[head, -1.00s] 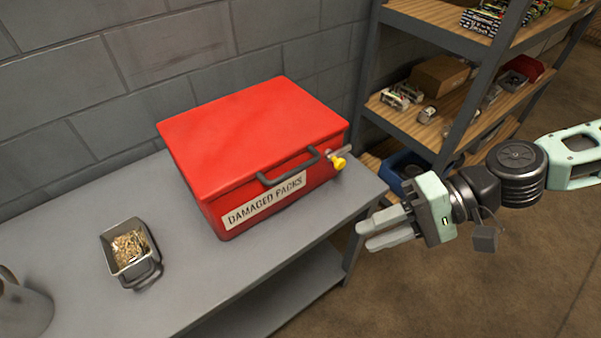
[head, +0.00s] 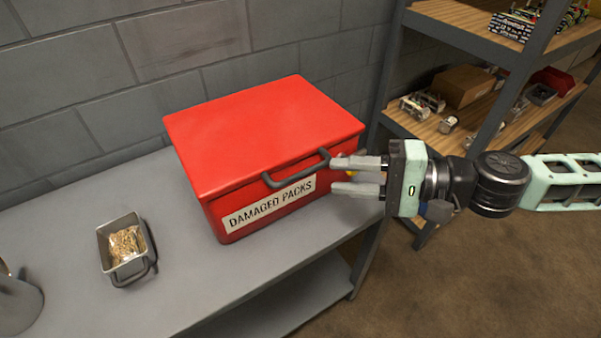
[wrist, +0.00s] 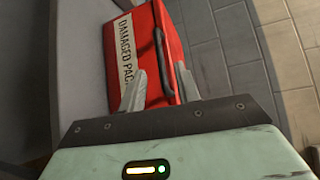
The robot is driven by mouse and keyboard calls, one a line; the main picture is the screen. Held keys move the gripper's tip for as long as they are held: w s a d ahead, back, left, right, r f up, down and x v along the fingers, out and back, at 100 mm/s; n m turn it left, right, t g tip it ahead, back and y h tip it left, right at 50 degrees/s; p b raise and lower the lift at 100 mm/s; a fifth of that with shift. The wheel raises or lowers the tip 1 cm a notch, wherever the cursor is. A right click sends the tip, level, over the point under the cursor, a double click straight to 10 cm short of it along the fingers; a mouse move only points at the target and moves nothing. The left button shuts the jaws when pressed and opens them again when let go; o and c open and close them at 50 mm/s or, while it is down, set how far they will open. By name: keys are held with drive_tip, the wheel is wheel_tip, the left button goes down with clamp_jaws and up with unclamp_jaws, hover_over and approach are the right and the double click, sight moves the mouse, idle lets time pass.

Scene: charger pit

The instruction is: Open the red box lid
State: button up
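The red box (head: 262,135) sits on a grey bench with its lid closed. A dark handle (head: 296,170) is on the lid's front edge, above the "DAMAGED PACKS" label (head: 272,203). My gripper (head: 356,175) is at the right of the handle, its fingers apart and pointing left at the box.
A small metal bin (head: 125,250) with loose packing stands on the grey bench (head: 185,290), left of the box. A grey pot (head: 18,305) is at the far left. A shelf rack (head: 450,130) with goods stands behind my arm.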

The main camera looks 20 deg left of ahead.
sight(306, 175)
drive_tip(key=a, duration=0.5)
drive_tip(key=a+f, duration=0.1)
drive_tip(key=a, duration=0.1)
drive_tip(key=shift+s+a+f, duration=0.1)
drive_tip(key=shift+s+a, duration=0.25)
drive_tip(key=shift+a, duration=0.05)
clamp_jaws()
